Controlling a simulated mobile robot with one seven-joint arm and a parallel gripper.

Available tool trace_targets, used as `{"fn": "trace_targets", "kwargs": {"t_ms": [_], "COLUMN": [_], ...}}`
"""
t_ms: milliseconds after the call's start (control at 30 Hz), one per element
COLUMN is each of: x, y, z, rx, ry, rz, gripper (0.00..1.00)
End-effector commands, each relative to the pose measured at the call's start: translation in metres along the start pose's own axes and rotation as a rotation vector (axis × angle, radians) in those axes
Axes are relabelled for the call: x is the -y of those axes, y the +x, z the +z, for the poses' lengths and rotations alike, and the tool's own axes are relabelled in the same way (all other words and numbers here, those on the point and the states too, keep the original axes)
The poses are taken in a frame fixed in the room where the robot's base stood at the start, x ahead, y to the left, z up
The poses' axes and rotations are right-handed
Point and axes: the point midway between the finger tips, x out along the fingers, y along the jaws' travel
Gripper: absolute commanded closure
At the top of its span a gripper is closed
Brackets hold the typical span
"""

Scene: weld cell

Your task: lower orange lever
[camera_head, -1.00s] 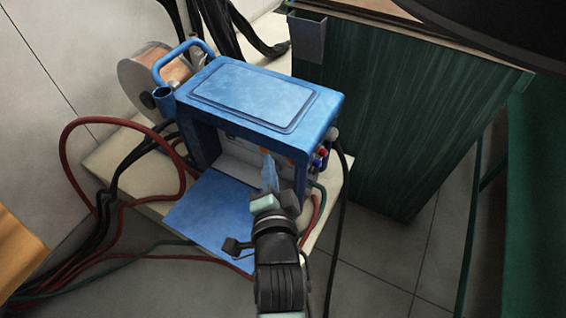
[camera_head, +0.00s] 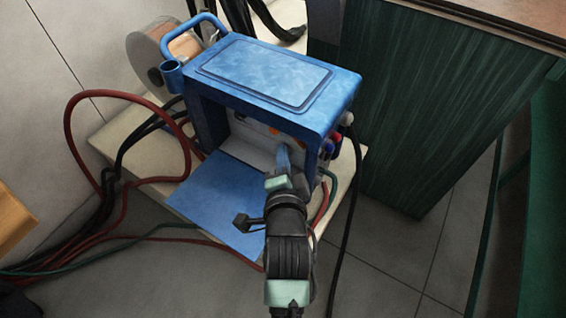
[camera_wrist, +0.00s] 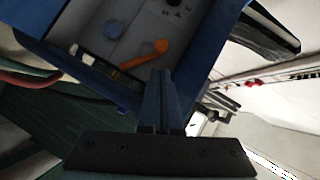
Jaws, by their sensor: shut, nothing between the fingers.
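The orange lever (camera_wrist: 143,55) sits on the grey front panel inside the blue machine (camera_head: 265,72). In the wrist view it slants, with its round end close to my fingertips. A small orange patch (camera_head: 273,131) shows on the panel in the head view, but it is too small to tell its shape. My gripper (camera_head: 283,147) is shut and empty at the machine's open front, its blue fingers pointing at the panel. In the wrist view the tips of my gripper (camera_wrist: 160,73) are just beside the lever's round end; whether they touch, I cannot tell.
A blue knob (camera_wrist: 113,29) is on the same panel. The machine's lowered blue flap (camera_head: 215,203) lies in front. Red and black cables (camera_head: 118,205) loop at left; coloured connectors (camera_head: 330,145) are on the right side. A dark green cabinet (camera_head: 430,110) stands to the right.

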Motion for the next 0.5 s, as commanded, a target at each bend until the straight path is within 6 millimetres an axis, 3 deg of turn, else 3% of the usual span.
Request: {"fn": "trace_targets", "kwargs": {"t_ms": [200,500], "x": [-0.002,0.0], "y": [0.037,0.061], "z": [0.001,0.001], "rx": [0.0,0.001], "ry": [-0.001,-0.001], "rz": [-0.002,-0.001], "gripper": [1.0,1.0]}}
